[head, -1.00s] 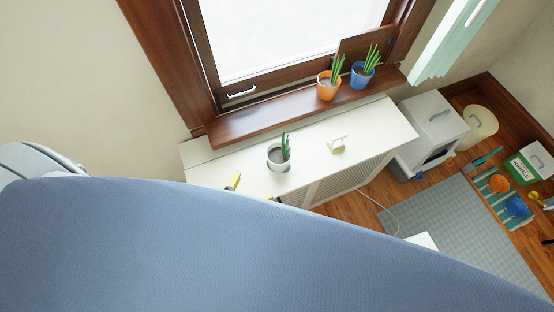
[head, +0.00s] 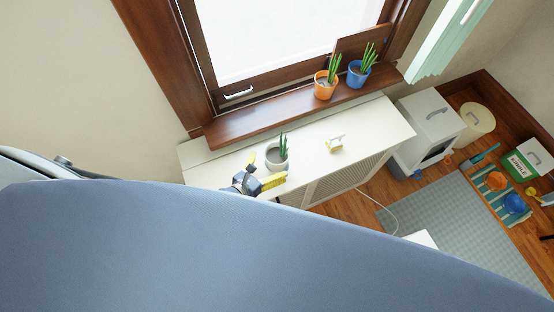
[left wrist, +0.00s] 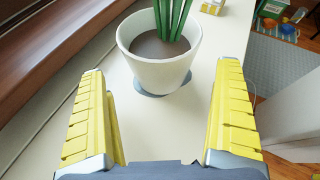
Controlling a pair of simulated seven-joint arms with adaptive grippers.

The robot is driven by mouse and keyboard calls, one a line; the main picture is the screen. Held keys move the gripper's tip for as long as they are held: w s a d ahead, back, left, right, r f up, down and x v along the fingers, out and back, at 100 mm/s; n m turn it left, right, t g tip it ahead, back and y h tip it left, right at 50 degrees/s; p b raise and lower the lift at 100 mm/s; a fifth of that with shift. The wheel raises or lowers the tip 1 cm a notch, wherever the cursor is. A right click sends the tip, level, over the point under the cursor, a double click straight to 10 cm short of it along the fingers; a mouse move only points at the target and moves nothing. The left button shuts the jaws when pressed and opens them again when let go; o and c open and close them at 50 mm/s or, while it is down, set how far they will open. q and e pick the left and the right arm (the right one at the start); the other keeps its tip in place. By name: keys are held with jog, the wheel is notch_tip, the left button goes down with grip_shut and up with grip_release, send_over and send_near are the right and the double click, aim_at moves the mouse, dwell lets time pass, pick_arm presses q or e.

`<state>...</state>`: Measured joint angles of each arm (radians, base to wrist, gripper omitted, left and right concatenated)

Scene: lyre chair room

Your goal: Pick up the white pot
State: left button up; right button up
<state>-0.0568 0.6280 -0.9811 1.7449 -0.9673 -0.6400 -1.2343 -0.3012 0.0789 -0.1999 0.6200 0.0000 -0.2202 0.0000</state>
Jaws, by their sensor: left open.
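The white pot (head: 277,161) holds a green plant in dark soil and stands upright on the white cabinet top below the window sill. My left gripper (head: 262,170) is at the near left side of the pot, its yellow fingers apart. In the left wrist view the white pot (left wrist: 160,62) stands just ahead, centred beyond the open yellow fingers (left wrist: 162,120), with nothing between them. My right gripper is not in view. My blue-grey body part covers the lower head view.
A small pale yellow and white object (head: 334,143) lies on the cabinet top (head: 372,128) right of the pot. An orange pot (head: 326,87) and a blue pot (head: 358,75) stand on the brown sill (head: 240,124). The cabinet top's right part is clear.

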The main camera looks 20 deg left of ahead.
aim_at(279, 156)
pick_arm(q)
jog(key=shift+x, duration=2.75)
jog(key=shift+w+r, duration=0.1)
jog(key=shift+r, duration=0.05)
jog(key=c, duration=1.4)
